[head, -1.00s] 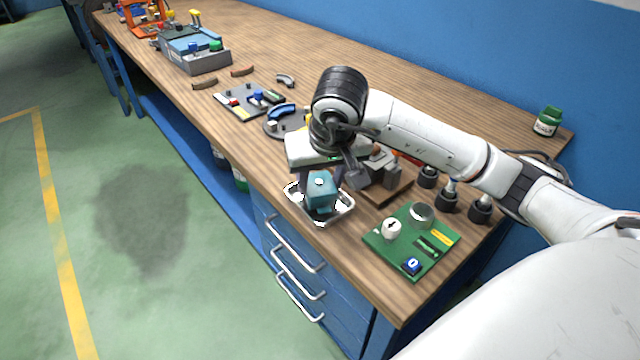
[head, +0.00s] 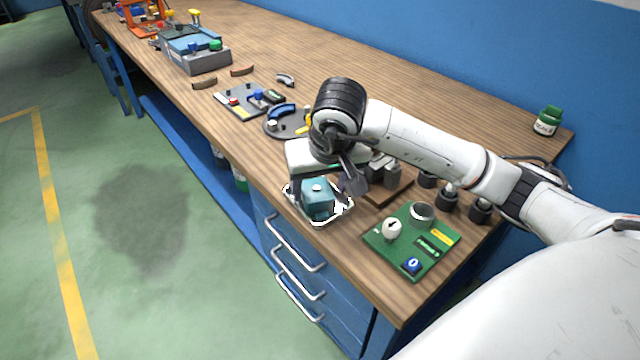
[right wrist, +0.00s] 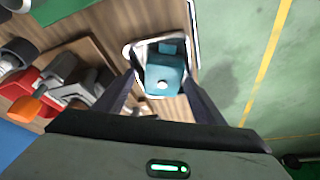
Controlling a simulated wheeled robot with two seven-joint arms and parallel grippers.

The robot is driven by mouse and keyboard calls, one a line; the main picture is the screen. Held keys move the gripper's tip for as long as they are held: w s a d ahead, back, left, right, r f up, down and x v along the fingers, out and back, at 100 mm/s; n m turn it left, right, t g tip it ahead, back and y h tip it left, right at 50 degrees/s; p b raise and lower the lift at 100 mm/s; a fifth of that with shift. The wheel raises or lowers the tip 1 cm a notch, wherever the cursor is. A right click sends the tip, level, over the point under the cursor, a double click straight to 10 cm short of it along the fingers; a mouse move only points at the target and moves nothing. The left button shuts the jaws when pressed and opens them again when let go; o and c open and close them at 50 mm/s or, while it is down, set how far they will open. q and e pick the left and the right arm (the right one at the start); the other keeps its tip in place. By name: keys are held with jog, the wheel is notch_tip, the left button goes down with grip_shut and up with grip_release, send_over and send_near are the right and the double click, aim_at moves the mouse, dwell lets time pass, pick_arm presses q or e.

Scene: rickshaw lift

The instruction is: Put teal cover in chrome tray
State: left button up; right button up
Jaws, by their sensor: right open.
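In the right wrist view, the cover (right wrist: 165,75) lies within the rim of the tray (right wrist: 128,50). My right gripper (head: 324,188) is over the tray, open, with its fingers on either side of the cover; the fingers (right wrist: 160,88) also show spread in the wrist view. Part of the tray is hidden by the cover and fingers. My left gripper is not in view.
A green board (head: 411,240) with a white knob and a metal ring stands right of the tray. A brown block with grey parts (head: 388,182) and several dark round holders are behind. A dark round plate (head: 285,124) is farther left.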

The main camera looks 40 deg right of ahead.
jog(key=v, duration=1.2)
jog(key=shift+p, duration=0.3)
jog(key=shift+r, duration=0.1)
